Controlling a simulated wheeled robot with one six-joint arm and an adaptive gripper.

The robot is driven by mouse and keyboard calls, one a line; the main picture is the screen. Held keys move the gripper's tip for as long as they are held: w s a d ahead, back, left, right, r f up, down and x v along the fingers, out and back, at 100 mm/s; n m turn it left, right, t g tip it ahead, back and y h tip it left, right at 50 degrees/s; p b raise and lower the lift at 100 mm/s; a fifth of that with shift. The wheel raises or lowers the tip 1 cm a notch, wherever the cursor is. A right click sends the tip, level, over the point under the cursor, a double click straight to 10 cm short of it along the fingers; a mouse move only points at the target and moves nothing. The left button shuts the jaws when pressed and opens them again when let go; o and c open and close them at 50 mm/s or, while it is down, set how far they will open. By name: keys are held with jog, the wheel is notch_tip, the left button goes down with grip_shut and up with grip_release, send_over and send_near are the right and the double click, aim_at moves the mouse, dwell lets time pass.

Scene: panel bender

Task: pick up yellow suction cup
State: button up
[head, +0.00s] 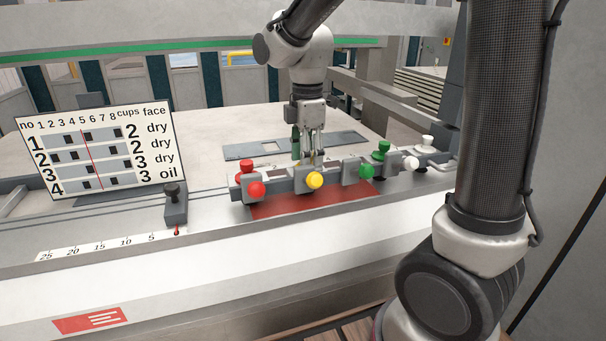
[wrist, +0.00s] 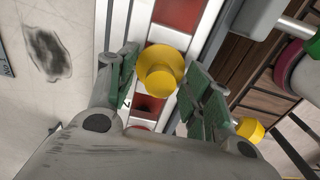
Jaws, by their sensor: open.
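The yellow suction cup (wrist: 160,68) shows in the wrist view as a round stepped yellow piece between the two green-padded fingers of my gripper (wrist: 163,86). The fingers are open, one on each side, with gaps visible at both sides. In the head view my gripper (head: 309,156) points down over the grey rail, and its fingers mostly hide the yellow cup. A yellow ball knob (head: 314,180) sits on the rail's front below the fingers; it also shows in the wrist view (wrist: 250,130).
On the rail are a red cup (head: 246,167), a green cup (head: 383,149) and a white cup (head: 427,142), with matching ball knobs in front. A numbered board (head: 98,150) stands at left. A dark-knobbed slider block (head: 175,206) stands between board and rail. A flat metal sheet (head: 250,151) lies behind.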

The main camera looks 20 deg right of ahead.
jog(key=c, duration=1.1)
jog(key=shift+r, duration=0.1)
